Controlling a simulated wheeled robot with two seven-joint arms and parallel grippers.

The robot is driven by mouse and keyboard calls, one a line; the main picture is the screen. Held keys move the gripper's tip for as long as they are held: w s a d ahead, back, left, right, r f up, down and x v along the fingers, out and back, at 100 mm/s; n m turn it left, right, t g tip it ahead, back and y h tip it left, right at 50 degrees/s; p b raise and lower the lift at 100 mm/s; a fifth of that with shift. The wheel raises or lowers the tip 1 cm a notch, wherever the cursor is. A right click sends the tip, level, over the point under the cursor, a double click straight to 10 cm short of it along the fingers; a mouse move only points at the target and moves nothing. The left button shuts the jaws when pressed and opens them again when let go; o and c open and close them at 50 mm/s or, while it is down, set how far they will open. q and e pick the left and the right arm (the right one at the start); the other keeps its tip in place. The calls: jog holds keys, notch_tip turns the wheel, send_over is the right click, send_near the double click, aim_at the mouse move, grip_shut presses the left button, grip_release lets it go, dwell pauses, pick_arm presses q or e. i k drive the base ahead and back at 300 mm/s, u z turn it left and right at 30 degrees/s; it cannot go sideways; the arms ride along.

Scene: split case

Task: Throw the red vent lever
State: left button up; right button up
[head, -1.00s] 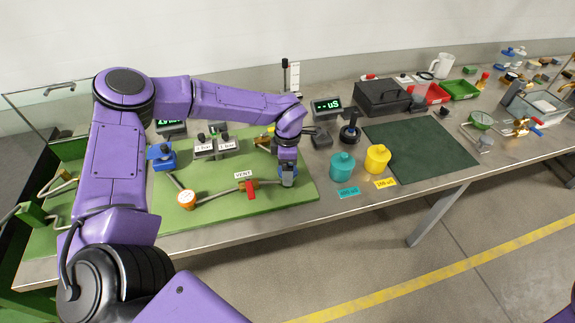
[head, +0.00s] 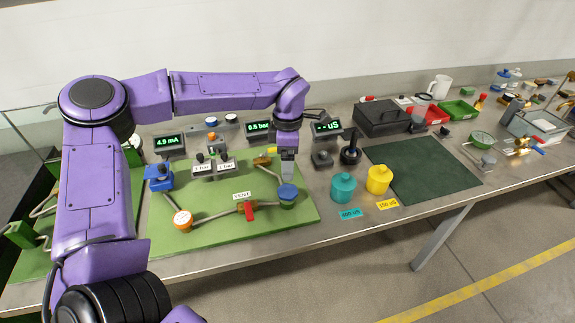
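The red vent lever (head: 250,210) sits on a brass valve in the pipe run on the green board (head: 215,236), just below the white VENT label (head: 242,195). The lever hangs down across the pipe, toward the front edge. My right gripper is outside the view.
An orange-white gauge (head: 183,219) ends the pipe at left. Two labelled bar switches (head: 212,167) and a blue valve (head: 158,177) stand behind. Displays line the back. Teal (head: 343,187) and yellow (head: 378,179) canisters stand right of the board. The dark green mat (head: 425,167) is clear.

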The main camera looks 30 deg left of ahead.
aim_at(247, 206)
jog(key=k, duration=1)
